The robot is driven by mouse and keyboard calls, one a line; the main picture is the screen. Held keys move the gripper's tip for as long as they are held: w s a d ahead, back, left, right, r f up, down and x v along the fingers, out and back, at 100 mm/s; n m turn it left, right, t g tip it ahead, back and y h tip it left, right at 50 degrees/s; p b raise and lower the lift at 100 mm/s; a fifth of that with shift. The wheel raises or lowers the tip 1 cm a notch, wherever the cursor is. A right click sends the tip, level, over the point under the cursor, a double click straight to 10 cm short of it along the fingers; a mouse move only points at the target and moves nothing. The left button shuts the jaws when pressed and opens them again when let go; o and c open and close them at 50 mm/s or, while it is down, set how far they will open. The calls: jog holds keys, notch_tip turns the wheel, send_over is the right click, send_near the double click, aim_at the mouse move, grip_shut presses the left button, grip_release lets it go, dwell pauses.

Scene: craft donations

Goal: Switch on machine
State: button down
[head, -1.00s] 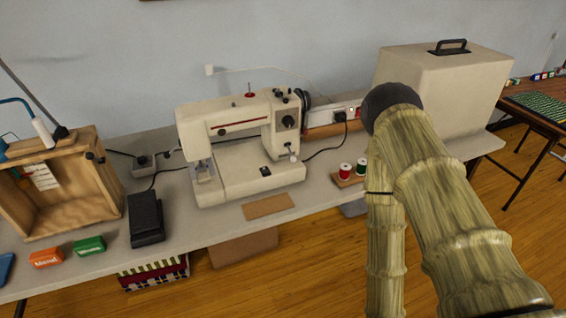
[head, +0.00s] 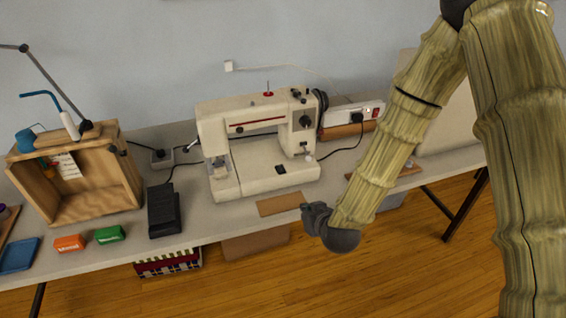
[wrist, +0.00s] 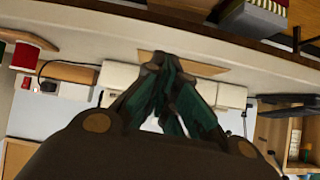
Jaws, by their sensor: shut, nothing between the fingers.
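The cream sewing machine (head: 262,180) stands on the table in the head view, with a dark handwheel (head: 321,105) at its right end. A small dark switch (head: 281,169) sits on the front right of its base. My gripper (head: 308,212) is shut and empty, low in front of the machine's right end, near the table's front edge and apart from the machine. In the wrist view, which looks upside down, the dark green fingers (wrist: 160,62) are together and hide part of the cream machine (wrist: 232,96).
A white power strip (head: 350,112) with a red switch and black plug lies right of the machine. A black foot pedal (head: 164,212), wooden box (head: 75,180), and orange (head: 69,243) and green (head: 109,234) packets are left. A tan pad (head: 281,204) lies in front.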

jog(key=w+a+r+t, duration=0.1)
jog(key=w+a+r, duration=0.1)
jog(key=r, duration=0.4)
jog(key=w+a+r+t+y, duration=0.1)
jog(key=w+a+r+t, duration=0.1)
jog(key=w+r, duration=0.2)
notch_tip(320, 180, up, 3)
jog(key=shift+w+r+n, duration=0.15)
jog(key=shift+w+n, duration=0.2)
jog(key=shift+n, duration=0.05)
jog(key=shift+a, duration=0.1)
jog(key=p, duration=0.3)
send_over(280, 168)
jog(key=s, duration=0.2)
jog(key=f, duration=0.2)
jog(key=d+f, duration=0.1)
jog(key=f, duration=0.1)
jog(key=shift+s+f, duration=0.2)
jog(key=shift+s+f+p, duration=0.2)
jog(key=shift+f+p, duration=0.3)
jog(key=shift+f, duration=1.15)
